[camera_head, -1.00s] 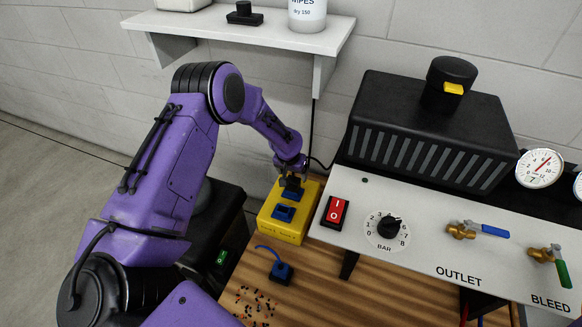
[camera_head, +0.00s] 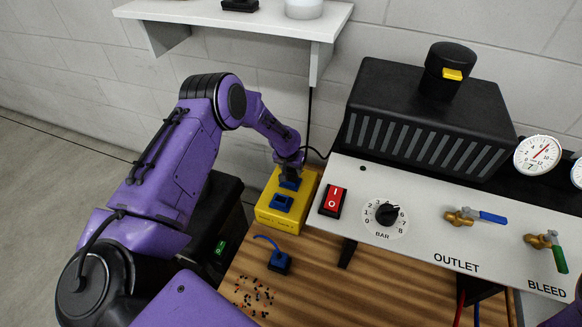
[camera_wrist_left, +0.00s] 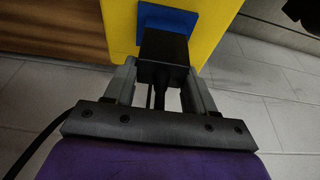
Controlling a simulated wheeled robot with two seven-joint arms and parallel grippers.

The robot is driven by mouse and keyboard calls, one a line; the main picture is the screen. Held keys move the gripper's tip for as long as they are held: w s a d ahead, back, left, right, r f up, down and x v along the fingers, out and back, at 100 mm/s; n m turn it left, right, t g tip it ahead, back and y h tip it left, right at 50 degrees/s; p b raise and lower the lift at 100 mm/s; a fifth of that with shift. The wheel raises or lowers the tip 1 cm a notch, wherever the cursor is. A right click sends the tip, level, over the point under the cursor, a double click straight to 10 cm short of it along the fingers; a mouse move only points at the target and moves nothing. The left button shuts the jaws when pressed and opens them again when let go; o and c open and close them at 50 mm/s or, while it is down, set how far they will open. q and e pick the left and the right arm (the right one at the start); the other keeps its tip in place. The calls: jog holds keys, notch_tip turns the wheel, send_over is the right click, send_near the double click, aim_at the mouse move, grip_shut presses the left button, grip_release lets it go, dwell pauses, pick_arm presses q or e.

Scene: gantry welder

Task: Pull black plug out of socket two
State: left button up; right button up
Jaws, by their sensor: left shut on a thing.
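A yellow socket box (camera_head: 301,210) stands at the back left of the wooden bench, with two blue sockets in its top. The near socket (camera_head: 282,202) is empty. My left gripper (camera_head: 290,172) is over the far socket (camera_head: 289,185). In the left wrist view, the gripper (camera_wrist_left: 161,70) is shut on the black plug (camera_wrist_left: 164,48), one finger on each side. The plug's front end meets the blue socket (camera_wrist_left: 168,15); I cannot tell how deep it sits. A black cable runs back from the plug between the fingers. My right gripper is out of view.
A blue plug (camera_head: 279,262) with a cord lies on the wooden bench (camera_head: 330,285) near small scattered bits (camera_head: 254,297). The grey control panel (camera_head: 420,220) with a red switch (camera_head: 333,201) stands close right of the box. A shelf (camera_head: 250,22) hangs above.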

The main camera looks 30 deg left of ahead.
pick_arm(q)
jog(key=shift+r+p, duration=2.3)
jog(key=shift+r, duration=0.65)
